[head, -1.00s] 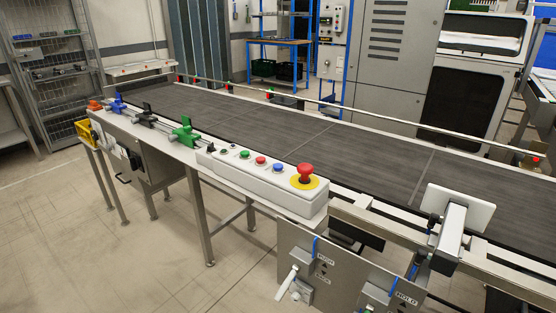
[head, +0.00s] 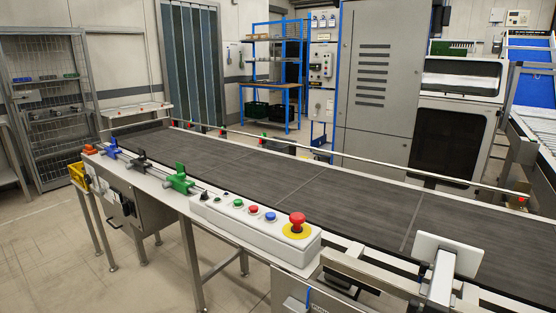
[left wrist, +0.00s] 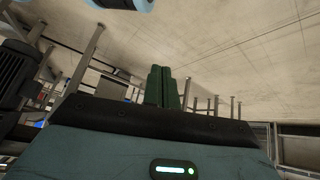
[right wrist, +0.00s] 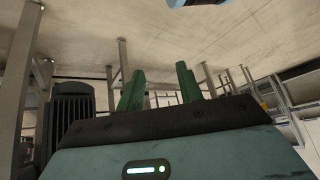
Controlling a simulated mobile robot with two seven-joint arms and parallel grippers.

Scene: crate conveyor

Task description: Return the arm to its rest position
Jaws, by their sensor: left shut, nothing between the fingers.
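My left gripper (left wrist: 163,72) shows in the left wrist view with its two green fingers pressed together and nothing between them. My right gripper (right wrist: 160,78) shows in the right wrist view with its green fingers apart and nothing between them. Open floor and metal legs lie beyond both grippers in the wrist views. Neither arm shows in the head view.
A dark conveyor belt (head: 270,180) crosses the head view. On its near side are a button box (head: 262,236) with a red emergency button (head: 297,222), and blue, black and green clamps. A grey cabinet (head: 375,110) stands behind. Floor at left is clear.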

